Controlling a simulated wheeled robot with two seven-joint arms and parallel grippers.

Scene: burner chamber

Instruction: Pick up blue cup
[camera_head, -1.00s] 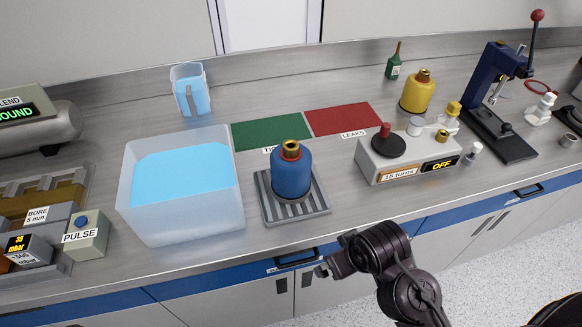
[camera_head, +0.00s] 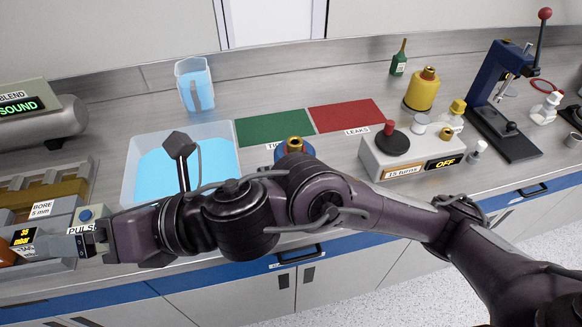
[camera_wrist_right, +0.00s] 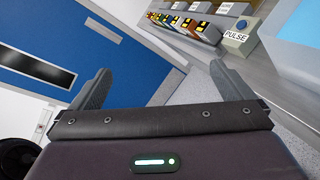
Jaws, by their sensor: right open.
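A clear jug with blue liquid (camera_head: 195,88) stands upright at the back left. A blue canister with a brass top (camera_head: 308,150) is mostly hidden behind my right arm. I cannot tell which of these is the blue cup. My right gripper (camera_head: 55,248) is at the far left, in front of the rack and the PULSE box, away from both. In the right wrist view its two fingers (camera_wrist_right: 160,88) are apart with nothing between them. My left gripper is not in view.
A tub of blue liquid (camera_head: 228,135) is partly hidden by my right arm. The PULSE box (camera_head: 88,214) also shows in the right wrist view (camera_wrist_right: 238,38). Green (camera_head: 272,128) and red (camera_head: 345,115) mats lie empty. A control box (camera_head: 400,158) and a lever press (camera_head: 500,90) stand right.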

